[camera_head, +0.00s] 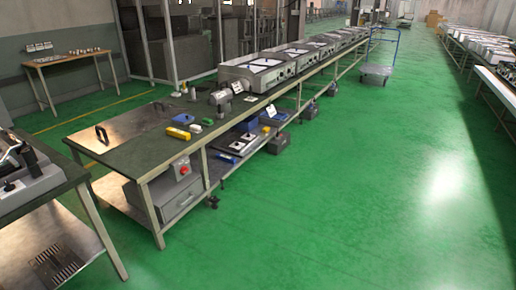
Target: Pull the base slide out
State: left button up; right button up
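A flat, shiny metal plate (125,128) lies in the green top of the long workbench. It has a black handle (101,134) at its left end and a smaller dark piece (157,106) near its far right edge. This plate may be the base slide; I cannot tell for sure. Neither of my grippers is in view.
The workbench (115,166) carries small blue and yellow items, a grey machine (221,97) and several white-topped units. A red button box (182,169) hangs at its front. A second bench (62,172) with a device stands at left. Green floor (340,190) to the right is clear.

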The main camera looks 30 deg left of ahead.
aim_at(246, 144)
jog(key=i+u, duration=0.25)
jog(key=i, duration=1.15)
jog(key=i+u, duration=0.1)
jog(key=i, duration=1.1)
jog(key=i+l+u, duration=0.1)
jog(key=i, duration=1.05)
jog(key=i+u, duration=0.2)
jog(key=i, duration=0.45)
jog(key=i+u, duration=0.2)
jog(key=i, duration=0.45)
jog(key=i+l+u, duration=0.25)
jog(key=i, duration=0.35)
jog(key=i+u, duration=0.25)
